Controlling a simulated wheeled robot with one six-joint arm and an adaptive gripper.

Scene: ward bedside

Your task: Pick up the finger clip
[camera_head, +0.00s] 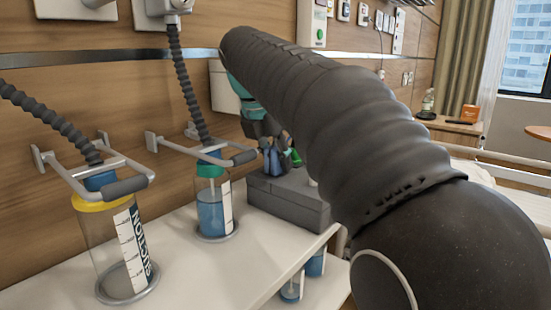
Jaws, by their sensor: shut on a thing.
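My gripper (273,158) is small in the head view, just above a grey box, and my dark arm crosses in front of part of the scene. It is shut on a small blue thing, which looks like the finger clip (275,167). The clip's shape is hard to make out, and the fingers cover much of it. I cannot tell whether the clip touches the box top.
The grey box (288,200) sits on a white shelf top (205,265). A suction jar with a yellow lid (118,245) and one with a green lid (212,200) stand to the left, with hoses and rails. A wooden wall is behind.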

